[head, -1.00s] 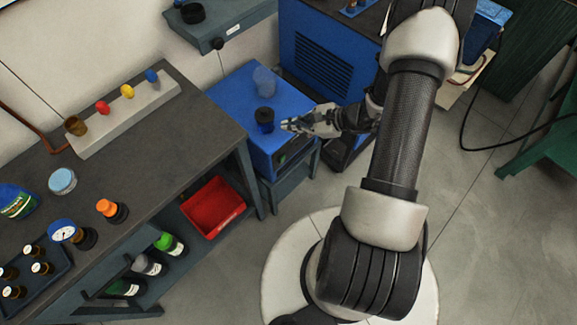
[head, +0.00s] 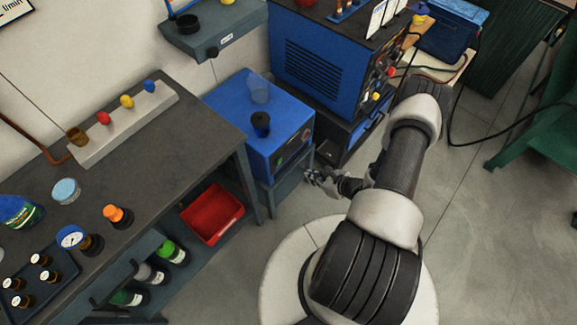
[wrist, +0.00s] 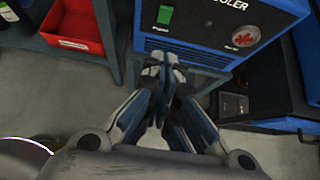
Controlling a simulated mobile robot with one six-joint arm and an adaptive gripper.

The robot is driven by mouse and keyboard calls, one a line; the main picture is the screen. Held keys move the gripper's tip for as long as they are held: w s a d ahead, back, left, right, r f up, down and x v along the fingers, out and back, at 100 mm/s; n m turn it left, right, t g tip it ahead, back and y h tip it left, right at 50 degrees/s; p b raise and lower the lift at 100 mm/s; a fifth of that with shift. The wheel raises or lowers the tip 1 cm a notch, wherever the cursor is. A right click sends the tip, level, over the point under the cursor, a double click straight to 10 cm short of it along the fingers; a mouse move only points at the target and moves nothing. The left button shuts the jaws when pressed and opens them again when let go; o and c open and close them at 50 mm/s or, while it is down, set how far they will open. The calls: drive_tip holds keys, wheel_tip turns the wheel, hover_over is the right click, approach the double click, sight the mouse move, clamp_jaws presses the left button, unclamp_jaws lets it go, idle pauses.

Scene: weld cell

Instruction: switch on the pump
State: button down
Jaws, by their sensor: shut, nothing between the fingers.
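The blue cooler box (head: 225,98) stands on a low grey stand beside the workbench. In the wrist view its front panel (wrist: 205,22) carries a green switch (wrist: 165,14) with a small label under it that looks like "Pump", and a round dial (wrist: 245,36). I cannot tell which position the switch is in. My gripper (head: 312,176) is shut and empty, in front of the box and low. In the wrist view my gripper (wrist: 165,60) points toward the panel, its tips below the switch and apart from it in the picture.
A black funnel-like cup (head: 261,122) and a clear cup (head: 258,88) are on the box top. A red bin (head: 212,212) sits on the bench's lower shelf at left. A larger blue machine (head: 305,60) stands behind. Open floor (head: 460,230) lies at right.

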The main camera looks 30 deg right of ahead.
sight(280, 161)
drive_tip(key=w+r+b+x, duration=0.1)
drive_tip(key=b+x, duration=0.4)
drive_tip(key=x, duration=0.8)
drive_tip(key=shift+w+a+r, duration=0.3)
drive_tip(key=shift+r, duration=0.4)
